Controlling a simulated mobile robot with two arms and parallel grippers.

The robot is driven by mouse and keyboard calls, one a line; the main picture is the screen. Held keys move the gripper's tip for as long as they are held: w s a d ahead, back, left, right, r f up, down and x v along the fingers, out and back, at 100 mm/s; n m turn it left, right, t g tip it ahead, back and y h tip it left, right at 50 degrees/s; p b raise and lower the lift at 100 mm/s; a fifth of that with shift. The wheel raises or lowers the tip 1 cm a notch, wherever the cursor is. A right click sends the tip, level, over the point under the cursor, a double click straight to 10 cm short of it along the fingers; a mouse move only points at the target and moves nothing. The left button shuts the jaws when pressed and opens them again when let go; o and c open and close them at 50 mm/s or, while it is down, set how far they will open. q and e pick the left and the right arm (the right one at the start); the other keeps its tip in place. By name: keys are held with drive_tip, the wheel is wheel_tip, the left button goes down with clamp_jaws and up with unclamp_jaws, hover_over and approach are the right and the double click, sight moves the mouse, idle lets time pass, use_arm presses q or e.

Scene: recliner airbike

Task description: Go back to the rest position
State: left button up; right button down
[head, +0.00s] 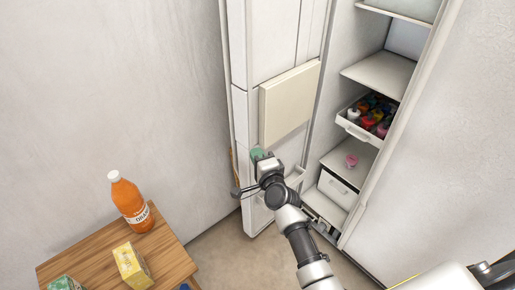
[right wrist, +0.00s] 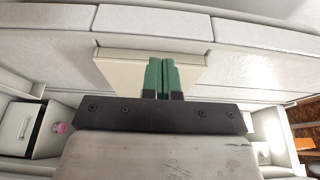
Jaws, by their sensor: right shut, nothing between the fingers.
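My right gripper (head: 257,153) is in front of the opened white cabinet door (head: 238,120), just below a cream panel (head: 290,102) on that door. In the right wrist view its two green fingers (right wrist: 161,76) are pressed together with nothing between them, and the cream panel (right wrist: 120,67) is behind them. I cannot tell whether the fingertips touch the door. My left gripper is not in view.
The tall cabinet stands open at the right, with a tray of colourful bottles (head: 350,125), a pink item (head: 351,160) and a white drawer box (head: 338,190). A wooden table (head: 95,262) at lower left holds an orange bottle (head: 130,203) and a yellow box (head: 132,266).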

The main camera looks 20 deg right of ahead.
drive_tip(key=shift+f, duration=0.1)
idle(0.3)
drive_tip(key=s+f+n+g, duration=0.3)
drive_tip(key=s+f, duration=0.3)
drive_tip(key=f, duration=0.4)
drive_tip(key=s+a+f+n+g, duration=0.1)
drive_tip(key=s+f+n+g, duration=0.4)
drive_tip(key=f, duration=0.6)
drive_tip(key=s+f+n+g, duration=0.1)
drive_tip(key=s+f+n, duration=0.1)
drive_tip(key=s+f, duration=0.7)
drive_tip(key=s+d+f+n+g, duration=0.2)
drive_tip(key=s+f, duration=0.3)
drive_tip(key=s, duration=0.6)
drive_tip(key=s+d+f+n+g, duration=0.1)
drive_tip(key=s+f+n+g, duration=0.2)
drive_tip(key=s, duration=0.8)
drive_tip(key=s+d+f+n+g+h, duration=0.1)
drive_tip(key=s+d+f+n+g, duration=0.1)
drive_tip(key=s+f, duration=0.6)
drive_tip(key=s+n+g, duration=0.1)
drive_tip(key=s+n, duration=0.1)
drive_tip(key=s, duration=0.1)
drive_tip(key=shift+s+d+n, duration=0.15)
drive_tip(key=shift+d+n, duration=0.2)
drive_tip(key=shift+n, duration=0.05)
drive_tip(key=shift+s+f, duration=0.1)
